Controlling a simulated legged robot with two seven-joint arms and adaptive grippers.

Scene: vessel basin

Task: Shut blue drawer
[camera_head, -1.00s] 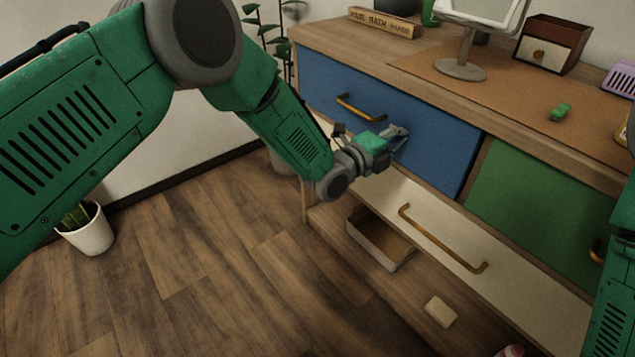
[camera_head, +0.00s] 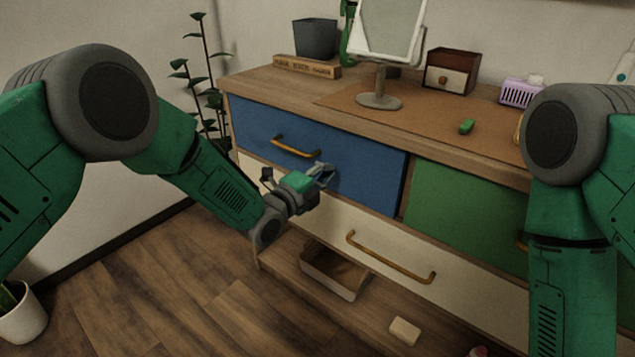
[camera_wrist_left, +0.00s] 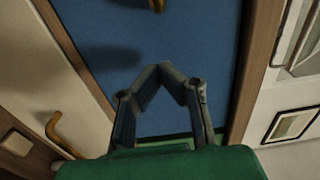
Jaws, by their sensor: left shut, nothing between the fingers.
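The blue drawer (camera_head: 360,175) is at the upper left of the wooden dresser, and its front looks about level with the frame around it. Its brass handle (camera_head: 296,147) is on the left half of the front. My left gripper (camera_head: 329,177) is shut and empty, with its fingertips at the blue front, below and right of the handle. In the left wrist view the shut fingers (camera_wrist_left: 166,72) are in front of the blue panel (camera_wrist_left: 190,40); I cannot tell whether they touch it. My right arm (camera_head: 570,200) shows at the right, but its gripper is out of view.
A green panel (camera_head: 465,205) is right of the blue drawer, and a cream drawer (camera_head: 320,220) with a brass handle (camera_head: 390,260) lies below. An open box (camera_head: 333,272) is on the lower shelf. A mirror (camera_head: 388,30) stands on top. Floor is clear in front.

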